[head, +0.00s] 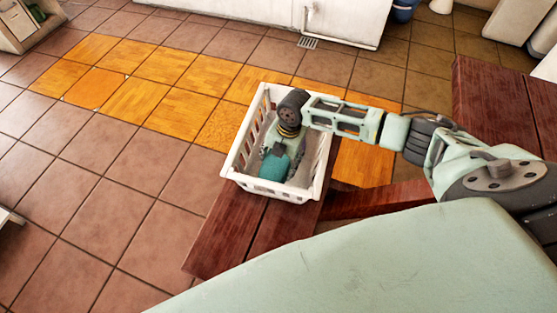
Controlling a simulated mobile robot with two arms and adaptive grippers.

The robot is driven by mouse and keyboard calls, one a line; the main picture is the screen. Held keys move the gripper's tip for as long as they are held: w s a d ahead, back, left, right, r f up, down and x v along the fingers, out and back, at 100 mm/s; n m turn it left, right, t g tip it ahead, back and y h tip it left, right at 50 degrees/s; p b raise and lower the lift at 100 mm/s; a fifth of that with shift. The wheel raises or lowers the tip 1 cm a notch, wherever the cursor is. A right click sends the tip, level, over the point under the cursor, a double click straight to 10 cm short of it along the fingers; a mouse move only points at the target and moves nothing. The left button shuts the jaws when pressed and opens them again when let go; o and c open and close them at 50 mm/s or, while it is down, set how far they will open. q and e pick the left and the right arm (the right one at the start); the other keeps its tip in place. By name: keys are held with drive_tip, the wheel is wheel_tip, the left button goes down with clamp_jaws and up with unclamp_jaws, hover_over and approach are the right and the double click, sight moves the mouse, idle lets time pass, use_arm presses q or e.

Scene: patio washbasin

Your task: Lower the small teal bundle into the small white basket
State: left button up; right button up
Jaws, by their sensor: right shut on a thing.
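The small white basket (239,181) stands on the end of a dark red wooden bench. Its slatted walls are upright and its top is open. The small teal bundle (273,167) is inside the outline of the basket, towards its near side. My right gripper (276,156) points down into the basket and is shut on the teal bundle. The gripper hides part of the bundle, and I cannot tell whether the bundle touches the basket floor. My left gripper is not in view.
The red wooden bench (226,234) extends beneath the basket, with more dark red planks (490,100) at the right. Open tiled floor (110,190) lies to the left. A floor drain (308,43) and a white wall unit (345,18) are at the back.

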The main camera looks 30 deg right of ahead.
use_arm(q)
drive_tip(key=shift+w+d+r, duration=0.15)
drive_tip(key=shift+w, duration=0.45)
use_arm(e)
drive_tip(key=shift+f, duration=0.2)
idle(0.4)
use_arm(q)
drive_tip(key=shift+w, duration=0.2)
use_arm(e)
drive_tip(key=shift+f, duration=0.1)
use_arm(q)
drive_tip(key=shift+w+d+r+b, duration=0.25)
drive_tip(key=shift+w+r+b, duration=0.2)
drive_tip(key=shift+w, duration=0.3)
use_arm(e)
drive_tip(key=shift+f, duration=0.45)
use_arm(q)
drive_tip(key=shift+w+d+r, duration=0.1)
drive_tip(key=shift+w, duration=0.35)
use_arm(e)
drive_tip(key=shift+f, duration=0.15)
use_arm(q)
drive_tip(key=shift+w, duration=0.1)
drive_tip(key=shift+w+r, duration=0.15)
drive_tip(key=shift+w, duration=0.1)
use_arm(e)
drive_tip(key=shift+f, duration=0.1)
